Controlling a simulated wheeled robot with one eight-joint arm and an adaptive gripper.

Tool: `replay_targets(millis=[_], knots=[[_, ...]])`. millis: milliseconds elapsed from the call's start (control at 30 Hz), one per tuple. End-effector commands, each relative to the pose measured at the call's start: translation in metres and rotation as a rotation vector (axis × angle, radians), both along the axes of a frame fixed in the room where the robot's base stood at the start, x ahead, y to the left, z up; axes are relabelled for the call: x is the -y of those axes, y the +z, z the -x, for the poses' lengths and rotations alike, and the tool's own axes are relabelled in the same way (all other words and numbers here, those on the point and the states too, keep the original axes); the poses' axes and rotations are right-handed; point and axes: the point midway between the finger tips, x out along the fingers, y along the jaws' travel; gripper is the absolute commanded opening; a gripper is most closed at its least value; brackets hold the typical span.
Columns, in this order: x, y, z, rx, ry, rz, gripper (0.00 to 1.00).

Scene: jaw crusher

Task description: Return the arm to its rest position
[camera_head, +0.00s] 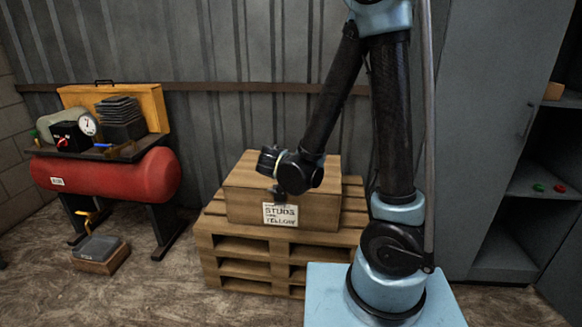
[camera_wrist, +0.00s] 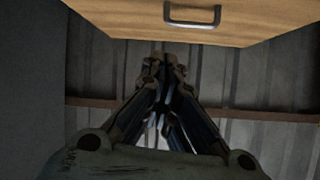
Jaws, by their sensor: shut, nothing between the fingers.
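My arm (camera_head: 390,120) rises from its light-blue base, bends at the top of the head view, and its forearm slopes down to the left. Its wrist end (camera_head: 290,168) hangs in front of the wooden crate on the pallets. In the wrist view my gripper (camera_wrist: 164,68) is shut, with its fingertips together and nothing between them. In the head view the fingers are dark, small and hard to make out against the crate.
The wooden crate (camera_head: 243,187) with a "STUDS" label stands on stacked pallets (camera_head: 232,262). A red compressor tank (camera_head: 105,172) is at left, a grey cabinet (camera_head: 485,130) at right. In the wrist view a wooden panel with a metal handle (camera_wrist: 192,23) lies beyond the fingertips.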

Motion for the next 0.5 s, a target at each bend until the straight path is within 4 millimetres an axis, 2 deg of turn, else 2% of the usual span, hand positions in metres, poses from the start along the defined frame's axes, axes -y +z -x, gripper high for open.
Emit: replay_targets(millis=[167,267,367,500], knots=[[0.000,0.004,0.008,-0.001,-0.001,0.000,0.00],[0.007,0.006,0.008,-0.012,-0.008,0.011,0.00],[0.025,0.008,0.006,-0.048,-0.023,0.035,0.00],[0.065,0.011,0.005,-0.132,-0.050,0.087,0.00]])
